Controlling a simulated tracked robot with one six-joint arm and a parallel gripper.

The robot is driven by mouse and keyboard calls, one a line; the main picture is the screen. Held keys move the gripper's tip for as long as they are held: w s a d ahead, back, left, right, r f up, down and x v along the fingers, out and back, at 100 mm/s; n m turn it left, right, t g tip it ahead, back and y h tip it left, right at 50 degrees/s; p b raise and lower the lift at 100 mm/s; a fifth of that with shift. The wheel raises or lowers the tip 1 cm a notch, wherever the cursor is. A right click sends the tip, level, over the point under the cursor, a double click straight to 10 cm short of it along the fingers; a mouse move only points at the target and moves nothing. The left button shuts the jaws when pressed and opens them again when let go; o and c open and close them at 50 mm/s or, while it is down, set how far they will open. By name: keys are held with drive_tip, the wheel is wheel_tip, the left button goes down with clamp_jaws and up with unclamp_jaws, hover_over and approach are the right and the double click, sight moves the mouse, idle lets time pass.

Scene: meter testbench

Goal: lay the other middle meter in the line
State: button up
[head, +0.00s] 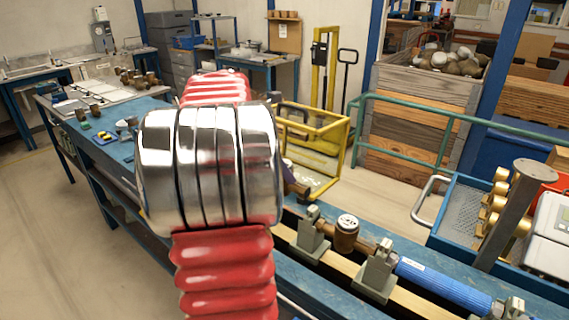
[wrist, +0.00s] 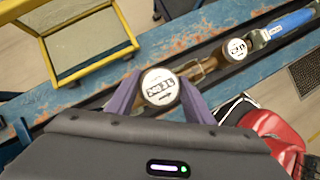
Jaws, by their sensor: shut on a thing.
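My gripper (wrist: 159,98) has its two purple fingers on either side of a round brass meter (wrist: 160,87) with a white dial, shut on it. The held meter is over the bench rail, in a row with a second meter (wrist: 235,49); whether it rests on its supports I cannot tell. In the head view the second meter (head: 347,232) sits upright in the line between two grey clamp blocks. My red and chrome arm hides most of the gripper there; only a bit of purple finger and brown brass shows to its right.
A blue pipe (head: 443,287) continues the line to the right of the second meter. The blue bench (head: 330,295) carries the line. A yellow frame (head: 318,150) stands behind it, and a green rail (head: 440,115) runs behind on the right. Loose small parts lie on the bench at left.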

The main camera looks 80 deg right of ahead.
drive_tip(key=shift+f, duration=2.35)
drive_tip(key=shift+w+f, duration=0.1)
drive_tip(key=shift+f, duration=0.4)
drive_tip(key=shift+f, duration=1.15)
drive_tip(key=shift+f, duration=0.35)
idle(0.6)
drive_tip(key=o, duration=1.7)
drive_tip(key=shift+o, duration=0.2)
